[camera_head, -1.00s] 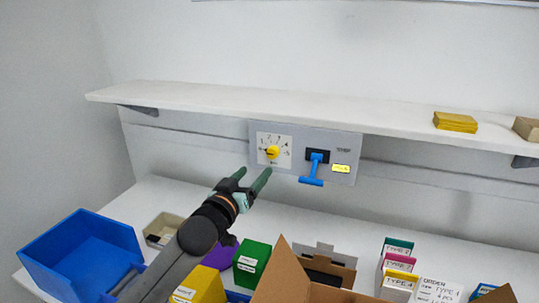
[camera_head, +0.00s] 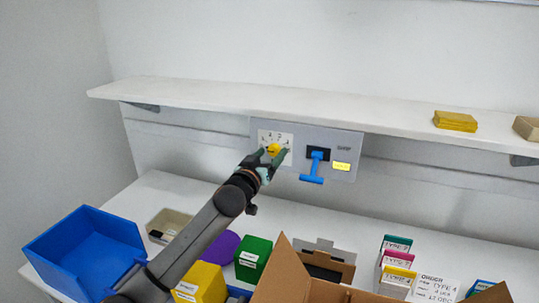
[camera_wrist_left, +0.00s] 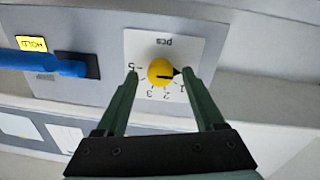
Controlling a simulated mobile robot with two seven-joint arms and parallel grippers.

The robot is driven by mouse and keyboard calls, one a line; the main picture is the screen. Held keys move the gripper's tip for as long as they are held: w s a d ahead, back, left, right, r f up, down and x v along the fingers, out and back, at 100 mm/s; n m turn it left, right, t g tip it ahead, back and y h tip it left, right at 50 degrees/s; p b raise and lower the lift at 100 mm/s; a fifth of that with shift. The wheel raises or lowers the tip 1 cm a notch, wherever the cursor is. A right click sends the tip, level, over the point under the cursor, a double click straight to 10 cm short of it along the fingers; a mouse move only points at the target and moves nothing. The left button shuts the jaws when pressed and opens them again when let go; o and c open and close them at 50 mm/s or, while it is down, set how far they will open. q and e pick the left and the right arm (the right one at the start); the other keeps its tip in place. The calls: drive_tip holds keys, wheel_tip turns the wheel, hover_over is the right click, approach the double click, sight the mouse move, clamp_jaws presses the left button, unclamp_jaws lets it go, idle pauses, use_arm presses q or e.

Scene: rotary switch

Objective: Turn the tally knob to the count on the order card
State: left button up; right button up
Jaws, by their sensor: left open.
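The yellow tally knob (camera_head: 273,149) sits on a white numbered dial on the grey wall panel (camera_head: 333,141). In the left wrist view the knob (camera_wrist_left: 160,72) appears upside down, with its black pointer towards the right, near the 1. My left gripper (camera_head: 272,155) is open, with one green finger on each side of the knob; in the wrist view its fingertips (camera_wrist_left: 160,76) flank it. I cannot tell whether they touch it. The white order card (camera_head: 436,288) stands at lower right; "TYPE 4" is legible, but the count is too small to read surely. My right gripper is out of view.
A white shelf (camera_head: 300,108) runs above the panel. A blue bin (camera_head: 85,250), coloured boxes and an open cardboard box (camera_head: 330,290) crowd the bench below.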

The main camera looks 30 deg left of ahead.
use_arm(q)
drive_tip(key=shift+c, duration=0.2)
clamp_jaws()
